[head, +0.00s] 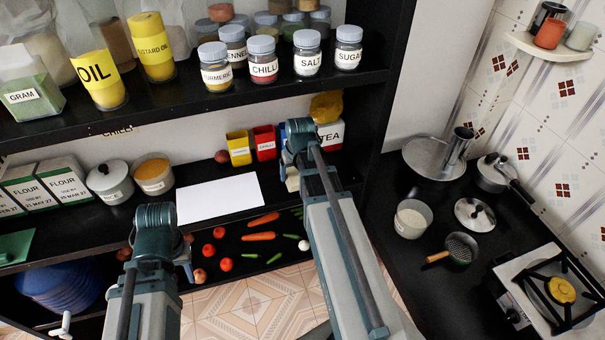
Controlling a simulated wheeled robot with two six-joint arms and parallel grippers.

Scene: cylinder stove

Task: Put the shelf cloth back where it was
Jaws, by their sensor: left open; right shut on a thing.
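A bunched yellow cloth (326,107) shows in the head view just right of my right gripper (299,128), above the tea box (329,135). My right gripper is shut on it, though the wrist hides the fingertips and the grip itself. A flat white sheet (218,197) lies on the lower shelf (100,225), left of my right arm. My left gripper (155,217) is open and low in front of the shelf, left of the sheet. Its fingers are mostly hidden.
Small yellow (239,148) and red (265,142) boxes stand left of my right gripper. Spice jars (264,60) line the upper shelf (180,100) above it. Flour boxes (62,178) and canisters stand at left. Vegetables (258,236) lie below. The counter (400,185) with pans is at right.

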